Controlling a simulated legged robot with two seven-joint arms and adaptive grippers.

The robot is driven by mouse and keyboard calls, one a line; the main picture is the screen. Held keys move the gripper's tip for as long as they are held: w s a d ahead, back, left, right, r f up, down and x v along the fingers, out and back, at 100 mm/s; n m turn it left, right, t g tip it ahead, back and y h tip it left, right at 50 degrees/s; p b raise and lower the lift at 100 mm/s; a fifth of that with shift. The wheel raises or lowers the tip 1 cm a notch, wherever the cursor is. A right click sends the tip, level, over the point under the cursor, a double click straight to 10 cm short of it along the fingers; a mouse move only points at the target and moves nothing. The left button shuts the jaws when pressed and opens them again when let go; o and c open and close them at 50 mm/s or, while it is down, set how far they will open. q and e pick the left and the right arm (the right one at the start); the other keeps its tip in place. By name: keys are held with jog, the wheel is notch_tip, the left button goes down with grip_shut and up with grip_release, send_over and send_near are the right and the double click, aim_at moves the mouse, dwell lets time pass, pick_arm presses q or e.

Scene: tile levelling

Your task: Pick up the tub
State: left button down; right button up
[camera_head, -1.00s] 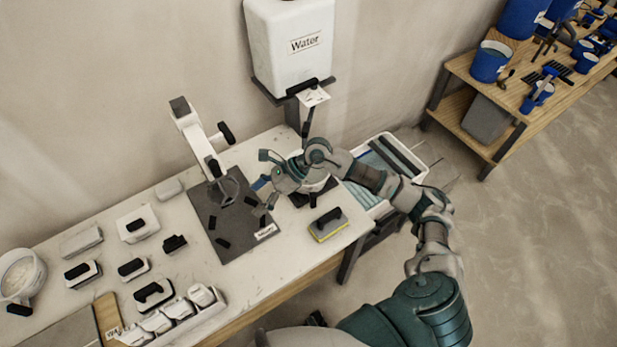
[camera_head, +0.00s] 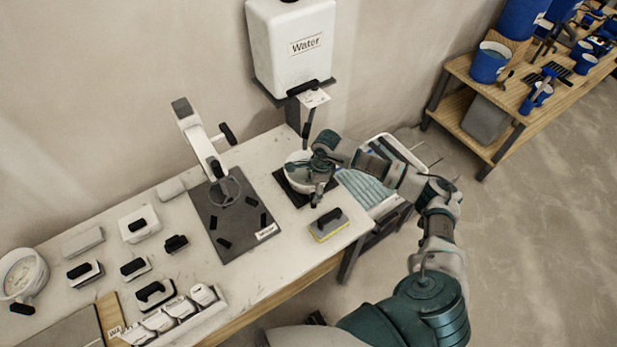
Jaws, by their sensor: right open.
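A white round tub (camera_head: 293,180) stands on a dark square mat under the water dispenser, near the right end of the bench. My right gripper (camera_head: 317,190) is open and points down at the tub's right side. It hides part of the tub's rim. I cannot tell whether the fingers touch it. A second white tub (camera_head: 22,275), with a pale content and a dark handle, stands at the far left of the bench. My left gripper is not in view.
The white water dispenser (camera_head: 295,45) hangs above the tub. A mixer stand (camera_head: 205,150) stands on a dark mat to the left. A yellow-edged sponge float (camera_head: 328,226) lies in front. Several black-handled blocks fill the bench's left side.

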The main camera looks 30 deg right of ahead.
jog(key=f, duration=0.4)
jog(key=w+f, duration=0.1)
jog(key=shift+a+f+p, duration=0.15)
jog(key=shift+f+p, duration=0.25)
jog(key=shift+r, duration=0.1)
jog(key=c, duration=1.4)
